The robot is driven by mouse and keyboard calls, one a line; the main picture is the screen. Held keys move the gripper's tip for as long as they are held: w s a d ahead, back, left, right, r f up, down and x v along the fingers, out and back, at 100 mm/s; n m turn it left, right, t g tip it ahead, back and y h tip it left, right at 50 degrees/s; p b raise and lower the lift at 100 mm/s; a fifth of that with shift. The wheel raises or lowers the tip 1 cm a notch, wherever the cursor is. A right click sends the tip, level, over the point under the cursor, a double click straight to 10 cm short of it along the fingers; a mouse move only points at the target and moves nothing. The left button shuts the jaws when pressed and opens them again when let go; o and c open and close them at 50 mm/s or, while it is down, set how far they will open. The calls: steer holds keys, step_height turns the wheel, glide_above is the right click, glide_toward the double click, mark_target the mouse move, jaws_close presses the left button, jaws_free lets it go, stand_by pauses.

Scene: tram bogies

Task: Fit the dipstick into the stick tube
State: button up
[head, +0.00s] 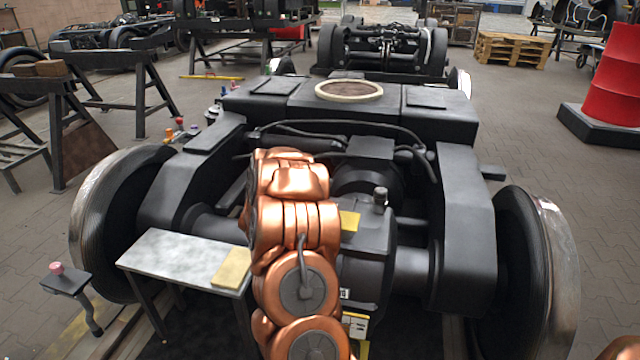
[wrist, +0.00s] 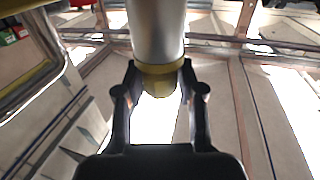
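In the wrist view, my gripper (wrist: 159,72) has its two dark fingers on both sides of a yellow-brass collar at the end of a pale grey cylinder (wrist: 157,28). The fingers look closed on this part, which appears to be the dipstick; its far end runs out of the top of the picture. In the head view my copper arm hides the gripper and whatever it holds. A short dark upright fitting with a grey top (head: 380,197) stands on the gearbox housing (head: 368,245), just right of my arm. I cannot tell whether it is the stick tube.
The dark bogie frame (head: 465,215) surrounds the gearbox, with large wheels at left (head: 105,225) and right (head: 545,270). A grey-topped table (head: 170,262) bearing a yellowish block (head: 232,268) stands left of my arm. A small stand (head: 68,284) with a pink knob is farther left.

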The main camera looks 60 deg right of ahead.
steer(key=o, duration=0.5)
steer(key=shift+c, duration=0.2)
steer(key=shift+a, duration=0.1)
steer(key=s+a, duration=0.1)
steer(key=a, duration=1)
steer(key=shift+a, duration=0.4)
steer(key=shift+s, duration=0.1)
